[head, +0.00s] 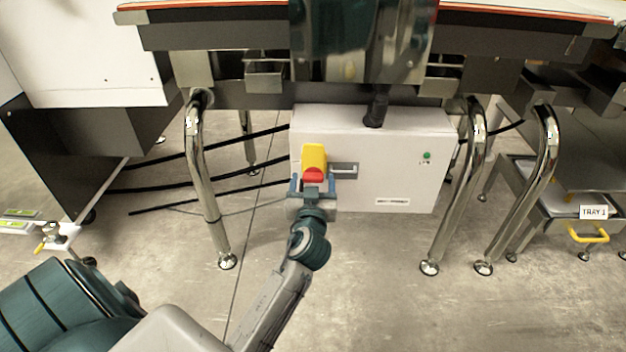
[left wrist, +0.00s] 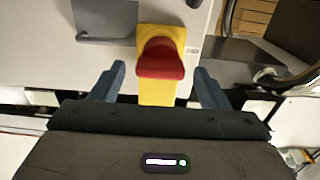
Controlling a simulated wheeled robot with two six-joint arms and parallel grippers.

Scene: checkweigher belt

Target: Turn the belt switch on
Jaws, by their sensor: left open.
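The belt switch (head: 315,160) is a yellow plate with a red knob, on the left part of a white control box (head: 390,180) under the belt frame. In the left wrist view the red knob (left wrist: 161,60) stands out from the yellow plate, a little above the gap between my fingers. My left gripper (head: 313,185) is open, right in front of the switch. In the left wrist view its blue fingers (left wrist: 160,82) are spread to either side of the yellow plate, and I see no contact with the knob. My right gripper is not in view.
A grey handle (head: 344,169) sits right of the switch, and a green button (head: 427,156) is at the box's right. Shiny curved legs (head: 201,165) flank the box. Black cables run left. A tray labelled TRAY 1 (head: 593,212) stands at the right. The floor in front is clear.

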